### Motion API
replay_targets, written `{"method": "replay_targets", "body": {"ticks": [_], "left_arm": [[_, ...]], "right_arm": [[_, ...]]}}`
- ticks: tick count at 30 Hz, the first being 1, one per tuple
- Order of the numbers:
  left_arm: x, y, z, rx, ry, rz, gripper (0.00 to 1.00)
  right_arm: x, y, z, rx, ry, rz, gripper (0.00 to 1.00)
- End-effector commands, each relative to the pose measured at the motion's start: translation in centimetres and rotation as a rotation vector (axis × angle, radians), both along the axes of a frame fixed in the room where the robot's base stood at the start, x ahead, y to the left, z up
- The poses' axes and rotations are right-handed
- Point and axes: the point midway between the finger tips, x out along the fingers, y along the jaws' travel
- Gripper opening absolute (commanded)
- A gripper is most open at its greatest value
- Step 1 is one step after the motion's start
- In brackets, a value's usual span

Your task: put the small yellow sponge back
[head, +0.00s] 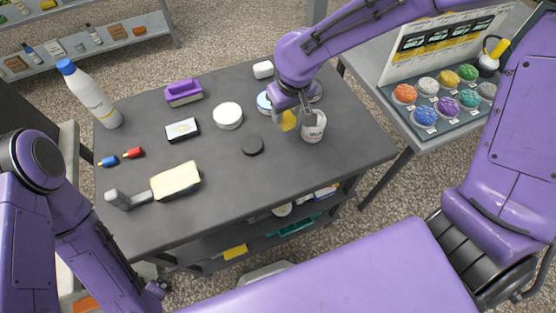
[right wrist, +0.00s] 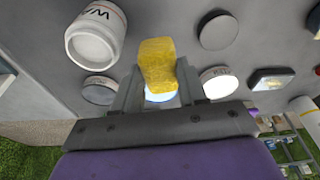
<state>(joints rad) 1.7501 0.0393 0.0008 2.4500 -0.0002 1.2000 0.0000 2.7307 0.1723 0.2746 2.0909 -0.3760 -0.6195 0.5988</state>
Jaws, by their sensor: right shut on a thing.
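The small yellow sponge (head: 287,121) is held in my right gripper (head: 291,106) above the right part of the dark table (head: 225,190). In the right wrist view the sponge (right wrist: 157,62) sticks out from between the two fingers of my right gripper (right wrist: 157,82), which are shut on it. The white wax pot (head: 314,127) stands close beside the sponge in the head view. A round blue-and-white tin (head: 264,103) lies partly hidden behind the gripper. My left gripper (head: 152,292) is low at the left, beside the table's front; its jaws are unclear.
On the table are a black disc (head: 253,145), a white round tin (head: 228,115), a purple brush (head: 183,93), a boxed bar (head: 183,130), a cream-padded tool (head: 176,181) and a tall bottle (head: 91,94). The table's front right is clear.

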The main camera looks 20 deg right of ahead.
Motion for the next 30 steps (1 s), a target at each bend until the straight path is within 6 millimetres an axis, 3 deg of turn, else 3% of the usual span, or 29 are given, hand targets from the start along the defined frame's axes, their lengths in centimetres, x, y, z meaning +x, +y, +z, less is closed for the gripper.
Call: {"method": "replay_targets", "body": {"ticks": [5, 12, 18, 23, 30], "left_arm": [[0.0, 0.0, 1.2, 0.002, 0.001, 0.001, 0.96], [0.0, 0.0, 2.6, 0.001, 0.000, 0.001, 0.96], [0.0, 0.0, 3.3, 0.001, 0.000, 0.000, 0.96], [0.0, 0.0, 3.5, 0.001, 0.000, 0.001, 0.96], [0.0, 0.0, 4.6, 0.001, 0.000, 0.001, 0.96]], "right_arm": [[-2.8, 5.0, 2.6, -0.001, -0.002, 0.426, 0.07], [-10.1, 12.0, 6.0, -0.005, -0.005, 1.224, 0.07], [-15.1, 15.2, 7.3, -0.007, -0.006, 1.714, 0.07], [-15.7, 15.1, 7.0, -0.004, -0.007, 1.831, 0.07], [-11.2, 10.2, 4.1, -0.002, -0.005, 1.828, 0.07]]}}
